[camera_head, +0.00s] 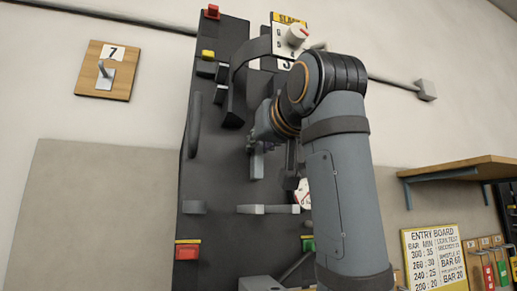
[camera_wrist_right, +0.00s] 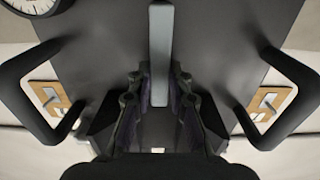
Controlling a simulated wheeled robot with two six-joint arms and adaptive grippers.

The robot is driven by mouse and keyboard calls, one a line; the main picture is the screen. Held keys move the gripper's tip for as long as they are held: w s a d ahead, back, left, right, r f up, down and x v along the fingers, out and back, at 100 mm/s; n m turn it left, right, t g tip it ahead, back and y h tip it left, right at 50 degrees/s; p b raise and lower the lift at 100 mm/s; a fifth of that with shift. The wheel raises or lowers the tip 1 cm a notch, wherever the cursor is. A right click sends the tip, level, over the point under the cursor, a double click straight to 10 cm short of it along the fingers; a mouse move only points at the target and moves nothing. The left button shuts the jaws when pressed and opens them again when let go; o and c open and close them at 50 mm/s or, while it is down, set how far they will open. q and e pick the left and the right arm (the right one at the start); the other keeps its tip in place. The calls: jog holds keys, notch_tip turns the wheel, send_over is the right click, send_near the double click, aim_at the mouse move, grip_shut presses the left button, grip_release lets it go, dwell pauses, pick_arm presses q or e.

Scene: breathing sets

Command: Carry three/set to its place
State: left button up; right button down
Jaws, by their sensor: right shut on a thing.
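A tall dark plate (camera_head: 222,180) with black loop straps or handles (camera_head: 193,124), grey bars and coloured end blocks fills the middle of the head view; I take it for the set, but cannot read a "three" on it. In the wrist view the dark plate (camera_wrist_right: 225,45) lies beyond my fingers, with a black loop on each side. My right gripper (camera_head: 258,160) is in front of the plate. My left gripper is not seen.
A wooden plaque numbered 7 with a hook (camera_head: 104,72) is on the wall at left. A partly covered yellow-topped sign (camera_head: 290,21) is behind. A wooden shelf (camera_head: 455,172) and entry board (camera_head: 434,254) are at right. A gauge (camera_wrist_right: 34,4) shows in the wrist view.

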jog(key=shift+w+a+r+p, duration=0.2)
jog(key=shift+w+r+p, duration=0.25)
jog(key=shift+w, duration=0.1)
jog(key=shift+p+x, duration=0.55)
jog(key=shift+x, duration=0.5)
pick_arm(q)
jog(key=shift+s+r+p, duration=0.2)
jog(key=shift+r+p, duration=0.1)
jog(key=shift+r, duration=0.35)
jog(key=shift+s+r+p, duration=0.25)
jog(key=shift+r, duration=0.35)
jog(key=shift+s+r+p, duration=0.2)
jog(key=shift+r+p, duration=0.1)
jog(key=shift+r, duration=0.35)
pick_arm(e)
jog(key=shift+x, duration=2)
jog(key=shift+a+f, duration=0.1)
jog(key=shift+f, duration=0.1)
